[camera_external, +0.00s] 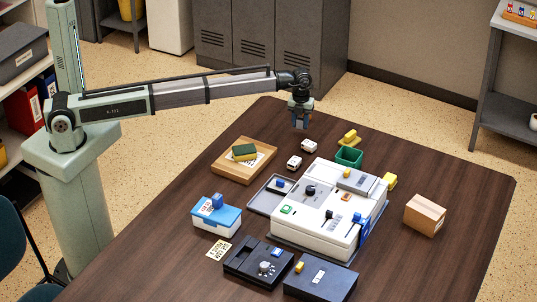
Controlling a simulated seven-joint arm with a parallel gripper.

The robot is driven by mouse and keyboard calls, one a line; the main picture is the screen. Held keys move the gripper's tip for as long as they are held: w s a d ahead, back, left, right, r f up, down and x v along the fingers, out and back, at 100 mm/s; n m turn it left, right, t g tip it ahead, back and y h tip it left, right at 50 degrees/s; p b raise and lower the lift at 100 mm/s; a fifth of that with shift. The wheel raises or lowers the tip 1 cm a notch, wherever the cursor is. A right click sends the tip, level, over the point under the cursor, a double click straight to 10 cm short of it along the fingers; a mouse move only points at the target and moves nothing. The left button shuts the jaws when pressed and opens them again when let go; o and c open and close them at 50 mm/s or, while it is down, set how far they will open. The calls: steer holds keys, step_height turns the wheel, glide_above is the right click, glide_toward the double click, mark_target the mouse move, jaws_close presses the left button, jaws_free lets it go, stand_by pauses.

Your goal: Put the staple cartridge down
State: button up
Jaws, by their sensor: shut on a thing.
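My gripper (300,122) hangs pointing down over the far left part of the dark table (440,190), well above its surface. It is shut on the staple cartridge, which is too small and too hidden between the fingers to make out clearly. Two small white block-like pieces with dark marks, a farther one (309,146) and a nearer one (294,163), lie on the table below and in front of the gripper. I cannot tell what they are.
A large white machine (325,235) fills the middle. Around it are a wooden tray (225,168) with a sponge, a green bin (349,157), a yellow object (349,137), a blue-lidded box (217,217), black boxes (320,280) and a cardboard box (425,214). The far right tabletop is clear.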

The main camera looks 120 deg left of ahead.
step_height(320, 180, up, 7)
steer(key=shift+r, duration=0.2)
steer(key=w+d+r+m, duration=0.1)
steer(key=w+d, duration=0.4)
steer(key=d, duration=0.5)
steer(key=w+d+r+m, duration=0.1)
steer(key=w+d+m, duration=0.1)
steer(key=w+d, duration=0.55)
steer(key=w+d+r+m, duration=0.15)
steer(key=w+d, duration=0.25)
steer(key=d, duration=0.7)
steer(key=d+r+m, duration=0.2)
steer(key=d+r, duration=0.1)
steer(key=d, duration=1.9)
steer(key=n, duration=0.2)
glide_above(213, 217)
steer(key=shift+r+n, duration=0.3)
steer(key=shift+n, duration=0.65)
steer(key=shift+f, duration=4.9)
